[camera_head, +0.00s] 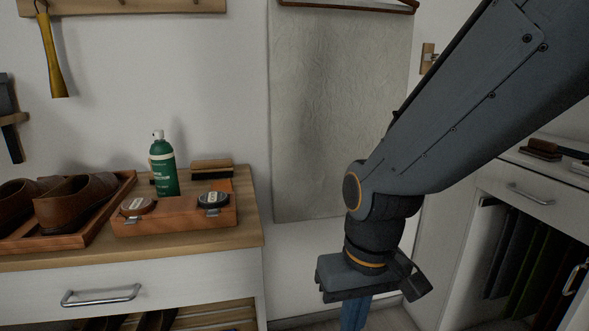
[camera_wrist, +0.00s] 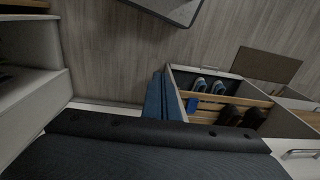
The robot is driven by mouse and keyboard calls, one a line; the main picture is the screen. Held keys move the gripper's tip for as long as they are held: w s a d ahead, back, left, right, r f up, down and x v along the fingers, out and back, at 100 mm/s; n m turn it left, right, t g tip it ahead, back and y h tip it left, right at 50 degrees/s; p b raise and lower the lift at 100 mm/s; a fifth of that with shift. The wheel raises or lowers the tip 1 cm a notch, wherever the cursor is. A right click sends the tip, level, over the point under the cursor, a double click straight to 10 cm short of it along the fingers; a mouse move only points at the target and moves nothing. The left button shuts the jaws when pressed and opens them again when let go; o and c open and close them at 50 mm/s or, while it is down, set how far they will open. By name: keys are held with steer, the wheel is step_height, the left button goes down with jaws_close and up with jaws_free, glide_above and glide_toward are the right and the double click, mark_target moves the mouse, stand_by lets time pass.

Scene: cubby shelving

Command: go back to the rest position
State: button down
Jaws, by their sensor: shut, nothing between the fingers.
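My gripper (camera_head: 354,314) hangs below my dark grey arm in the head view, with its blue fingers pointing down and cut off by the bottom edge. It is in the gap between the cabinet on the left and the shelving on the right. In the wrist view its blue fingers (camera_wrist: 163,98) are together, with nothing held between them. They show above the floor, beside an open cubby with shoes.
A wooden-topped cabinet (camera_head: 198,252) at left holds a green spray can (camera_head: 163,166), a wooden caddy (camera_head: 178,215) and brown shoes (camera_head: 75,200). White shelving (camera_head: 500,190) stands at right. A hanging sheet (camera_head: 325,110) covers the wall behind.

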steer(key=s+d+r+m+p, duration=0.2)
steer(key=d+r+p, duration=0.8)
steer(key=p, duration=0.5)
step_height(320, 180, up, 3)
steer(key=shift+s+d+f+m+h, duration=0.15)
steer(key=shift+s+f+m+h, duration=0.05)
steer(key=shift+m+h, duration=0.2)
